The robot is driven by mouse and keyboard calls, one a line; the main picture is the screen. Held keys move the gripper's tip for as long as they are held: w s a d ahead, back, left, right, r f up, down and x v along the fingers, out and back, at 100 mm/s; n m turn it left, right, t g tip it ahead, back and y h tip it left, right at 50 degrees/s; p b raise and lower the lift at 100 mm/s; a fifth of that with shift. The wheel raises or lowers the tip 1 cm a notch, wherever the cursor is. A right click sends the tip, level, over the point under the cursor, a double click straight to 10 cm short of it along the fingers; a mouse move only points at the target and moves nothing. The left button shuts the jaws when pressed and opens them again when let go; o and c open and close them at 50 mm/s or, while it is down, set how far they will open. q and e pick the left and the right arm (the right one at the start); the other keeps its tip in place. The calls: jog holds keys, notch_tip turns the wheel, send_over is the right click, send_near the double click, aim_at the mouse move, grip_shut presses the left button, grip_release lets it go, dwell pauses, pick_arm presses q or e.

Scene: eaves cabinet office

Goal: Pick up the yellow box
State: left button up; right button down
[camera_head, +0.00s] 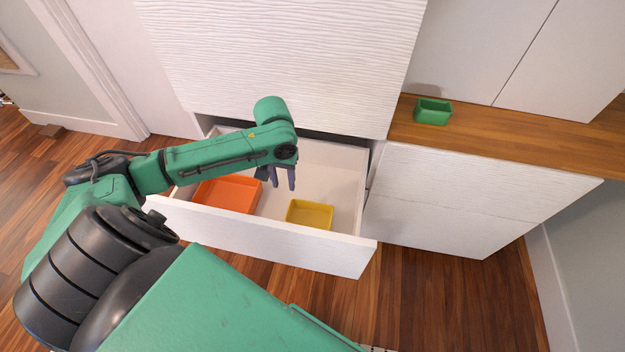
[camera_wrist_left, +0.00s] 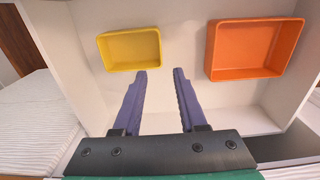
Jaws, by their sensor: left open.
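The yellow box (camera_head: 310,214) is a small open-topped tray lying in the pulled-out white drawer, near its front right. My left gripper (camera_head: 282,181) reaches into the drawer space from above, pointing down, behind and to the left of the yellow box. In the left wrist view, the yellow box (camera_wrist_left: 131,50) lies beyond the fingertips and to their left. My left gripper (camera_wrist_left: 160,72) is open, with nothing between its two fingers. The right gripper is in neither view.
A larger orange tray (camera_head: 228,194) lies in the drawer to the left of the yellow box; the wrist view shows it on the right (camera_wrist_left: 250,48). The white drawer front (camera_head: 260,240) forms a raised edge. A green box (camera_head: 432,111) stands on the wooden counter (camera_head: 500,135).

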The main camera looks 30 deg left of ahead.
aim_at(288, 210)
pick_arm(q)
jog(key=f+b, duration=0.2)
jog(key=f, duration=0.6)
jog(key=f+b, duration=0.1)
jog(key=f, duration=0.7)
jog(key=shift+w+a+f+b, duration=0.1)
jog(key=shift+w+f+b, duration=0.15)
jog(key=shift+b, duration=0.1)
jog(key=shift+s, duration=0.1)
grip_shut()
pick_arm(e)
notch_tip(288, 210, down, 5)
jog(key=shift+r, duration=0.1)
